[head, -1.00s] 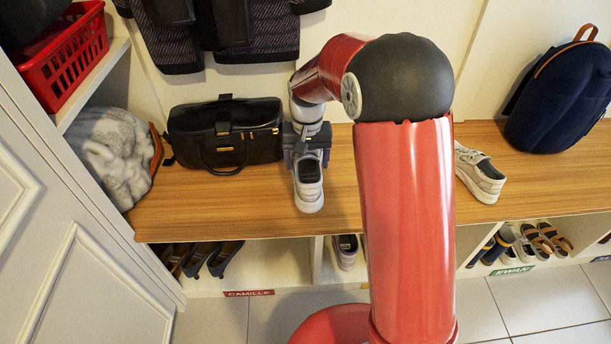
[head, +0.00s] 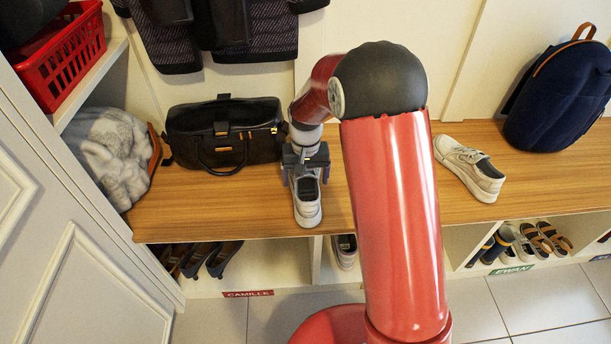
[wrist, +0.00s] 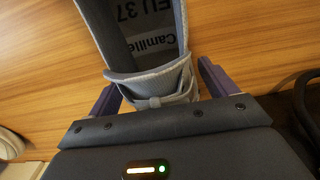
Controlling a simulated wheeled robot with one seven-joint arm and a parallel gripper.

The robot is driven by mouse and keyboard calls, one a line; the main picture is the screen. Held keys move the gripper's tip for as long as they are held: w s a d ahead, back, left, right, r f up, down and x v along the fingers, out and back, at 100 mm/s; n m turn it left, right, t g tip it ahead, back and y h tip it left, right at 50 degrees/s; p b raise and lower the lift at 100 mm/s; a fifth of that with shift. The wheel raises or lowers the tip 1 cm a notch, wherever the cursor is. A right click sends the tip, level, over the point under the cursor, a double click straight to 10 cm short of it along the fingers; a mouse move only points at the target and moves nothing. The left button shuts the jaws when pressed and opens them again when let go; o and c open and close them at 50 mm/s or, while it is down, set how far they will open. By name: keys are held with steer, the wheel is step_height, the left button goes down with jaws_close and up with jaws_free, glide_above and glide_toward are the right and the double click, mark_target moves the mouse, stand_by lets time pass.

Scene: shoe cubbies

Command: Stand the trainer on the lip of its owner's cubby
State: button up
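The grey trainer (head: 307,206) is over the wooden bench, toe pointing at the front edge. In the wrist view its insole (wrist: 145,35) reads "Camille" and "EU 37". I cannot tell whether the sole touches the bench. The cubby labelled CAMILLE (head: 248,293) is below, at the left, with dark shoes (head: 210,258) at its left side and clear space on its right.
A black handbag (head: 224,135) stands behind and left of the trainer. Another pale trainer (head: 470,170) and a navy backpack (head: 560,95) are on the bench (head: 190,212) at right. A grey shoe (head: 345,250) is in the middle cubby. A white door (head: 75,250) is at left.

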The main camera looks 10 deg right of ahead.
steer(key=shift+o, duration=1)
